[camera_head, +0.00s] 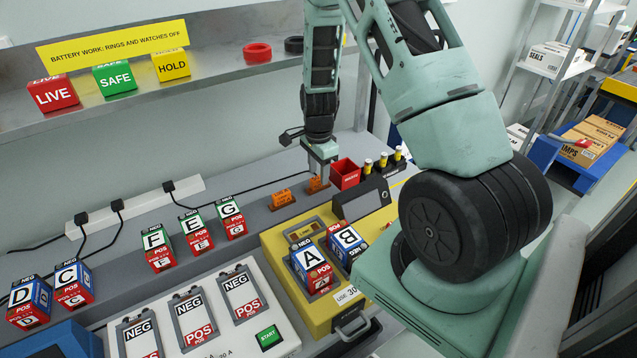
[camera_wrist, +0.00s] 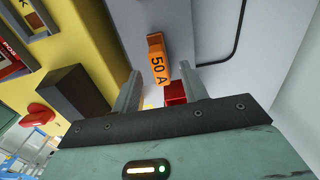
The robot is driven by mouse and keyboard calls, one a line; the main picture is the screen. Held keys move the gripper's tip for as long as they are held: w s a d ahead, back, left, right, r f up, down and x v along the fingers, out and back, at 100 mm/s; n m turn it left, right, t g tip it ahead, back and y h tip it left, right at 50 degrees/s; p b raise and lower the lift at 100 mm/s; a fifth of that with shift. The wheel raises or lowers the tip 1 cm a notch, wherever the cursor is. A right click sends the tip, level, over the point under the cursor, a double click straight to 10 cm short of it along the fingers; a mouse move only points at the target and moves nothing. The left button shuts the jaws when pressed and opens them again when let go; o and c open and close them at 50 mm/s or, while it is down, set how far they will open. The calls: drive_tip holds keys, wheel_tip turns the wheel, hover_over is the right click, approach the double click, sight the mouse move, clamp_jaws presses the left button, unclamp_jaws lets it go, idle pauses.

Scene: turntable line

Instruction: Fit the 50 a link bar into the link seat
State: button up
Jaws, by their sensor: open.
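An orange link bar marked 50 A (camera_wrist: 157,62) shows in the wrist view, framed between my fingertips. In the head view two orange link bars stand on the grey bench ledge: one (camera_head: 318,184) right under my gripper (camera_head: 321,166), the other (camera_head: 281,198) to its left. Their markings are too small to read there. My gripper (camera_wrist: 161,68) is open and points down, its fingers on either side of the bar in the picture; I cannot tell whether they touch it. The link seat (camera_head: 302,232) appears as a labelled recess on the yellow tester, behind block A.
A red bin (camera_head: 345,174) stands close right of my gripper. A black cable runs along the ledge. A white charger (camera_head: 262,308) lies left.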

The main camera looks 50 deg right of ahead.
drive_tip(key=shift+f, duration=1.15)
clamp_jaws()
drive_tip(key=shift+r, duration=0.1)
